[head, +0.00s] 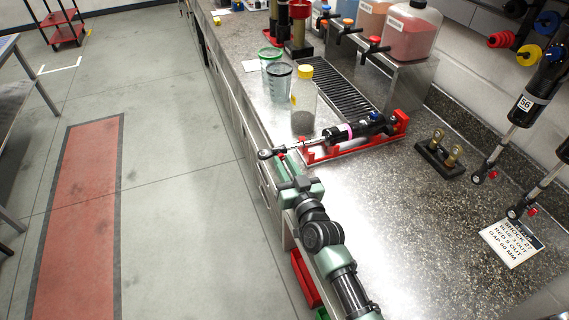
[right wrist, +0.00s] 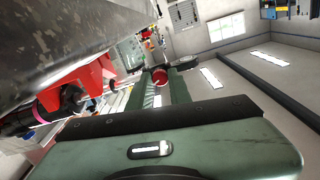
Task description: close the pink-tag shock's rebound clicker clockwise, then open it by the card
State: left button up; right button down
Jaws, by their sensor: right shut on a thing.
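The pink-tag shock (head: 345,132) lies in a red cradle (head: 334,152) on the counter, its blue-knob end to the right and its rod eye (head: 265,154) toward the counter's front edge. My right gripper (head: 281,160) is at the rod end. In the right wrist view, its fingers (right wrist: 160,86) are shut on a small red knob (right wrist: 159,76), the rebound clicker. The knob is mostly hidden in the head view. The card (head: 512,243) lies at the right and appears to read blue 3 out, red 5 out. My left gripper is not in view.
Other shocks (head: 528,102) hang at the far right.

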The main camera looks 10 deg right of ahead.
jog(key=shift+m, duration=2.9)
jog(key=c, duration=1.3)
grip_release()
jog(key=s+d+b, duration=0.1)
jog(key=s, duration=0.6)
jog(key=shift+s+d, duration=0.25)
jog(key=shift+s, duration=0.05)
